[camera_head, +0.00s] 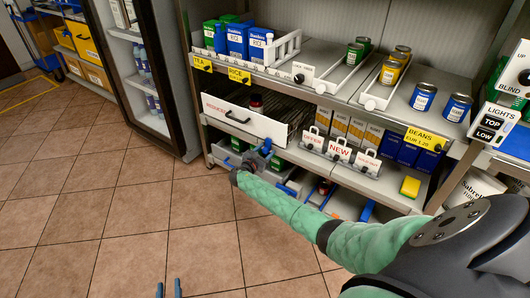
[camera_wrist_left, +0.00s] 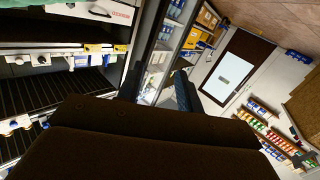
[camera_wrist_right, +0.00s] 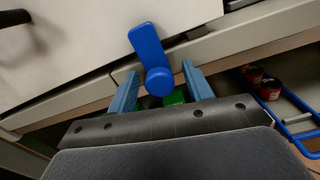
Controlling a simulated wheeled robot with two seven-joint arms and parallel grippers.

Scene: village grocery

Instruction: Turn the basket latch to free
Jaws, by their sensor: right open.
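The blue latch (camera_wrist_right: 149,47) shows in the right wrist view as a flat lever with a round knob (camera_wrist_right: 159,81) at its lower end. It sits against a pale shelf edge, its lever tilted up and slightly left. My right gripper (camera_wrist_right: 161,88) is open, with the knob between its blue fingers; I cannot tell whether they touch it. In the head view, my right gripper (camera_head: 262,153) is at the shelf below the white drawer, and the latch is hard to make out there. My left gripper (camera_head: 168,288) is open and empty at the bottom edge, away from the shelf.
A blue wire basket (camera_wrist_right: 293,122) with red-lidded jars (camera_wrist_right: 269,88) lies right of the latch. The white drawer (camera_head: 225,115) with a black handle is above. Sale signs (camera_head: 340,150) stand on the shelf to the right. The tiled floor (camera_head: 110,220) at left is clear.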

